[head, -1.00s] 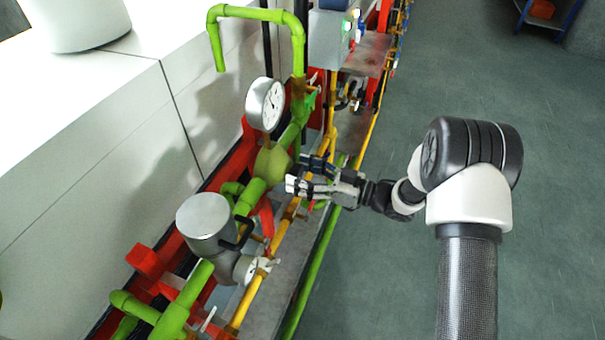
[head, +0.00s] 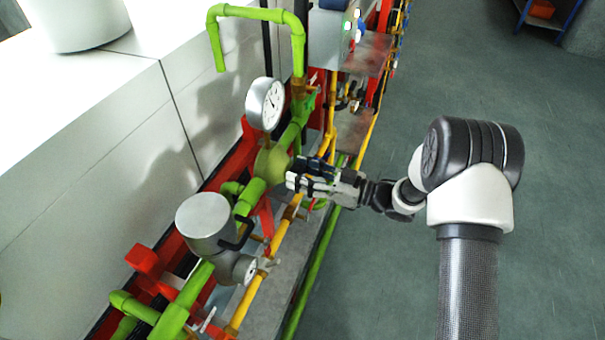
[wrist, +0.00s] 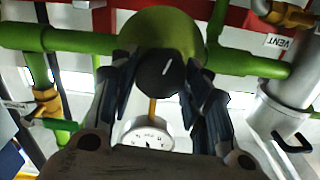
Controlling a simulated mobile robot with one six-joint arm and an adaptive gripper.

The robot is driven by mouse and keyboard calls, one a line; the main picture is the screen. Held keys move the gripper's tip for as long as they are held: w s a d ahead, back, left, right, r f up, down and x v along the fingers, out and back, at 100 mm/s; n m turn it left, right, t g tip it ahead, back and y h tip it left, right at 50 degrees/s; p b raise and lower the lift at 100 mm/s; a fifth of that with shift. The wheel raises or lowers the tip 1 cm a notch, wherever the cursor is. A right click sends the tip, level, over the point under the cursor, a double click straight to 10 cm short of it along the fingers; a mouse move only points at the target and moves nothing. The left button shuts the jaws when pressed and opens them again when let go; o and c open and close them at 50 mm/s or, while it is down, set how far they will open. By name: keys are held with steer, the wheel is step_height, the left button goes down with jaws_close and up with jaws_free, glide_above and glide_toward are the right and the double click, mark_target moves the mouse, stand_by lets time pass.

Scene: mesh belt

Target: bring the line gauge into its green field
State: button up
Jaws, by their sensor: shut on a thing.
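The gauge (head: 265,104) is a round white dial in a grey case, standing above the green pipe in the head view. It also shows at the bottom of the wrist view (wrist: 148,137), partly hidden by my gripper. Its needle and any green field are too small to read. A black knob (wrist: 160,71) with a white mark sits on the front of a bulging green valve body (wrist: 166,30). My gripper (wrist: 158,78) is shut on this knob, one finger on each side. In the head view my gripper (head: 296,178) is at the valve body (head: 271,165).
Yellow pipes (head: 283,232) and red frame parts run beside the green pipe. A grey box (head: 330,38) with lit buttons is beyond.

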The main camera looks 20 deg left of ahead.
steer(key=shift+n+b, duration=1.65)
steer(key=shift+n, duration=1.05)
steer(key=o, duration=1.1)
steer(key=shift+c, duration=0.2)
steer(key=s+d, duration=0.1)
steer(key=d, duration=1.1)
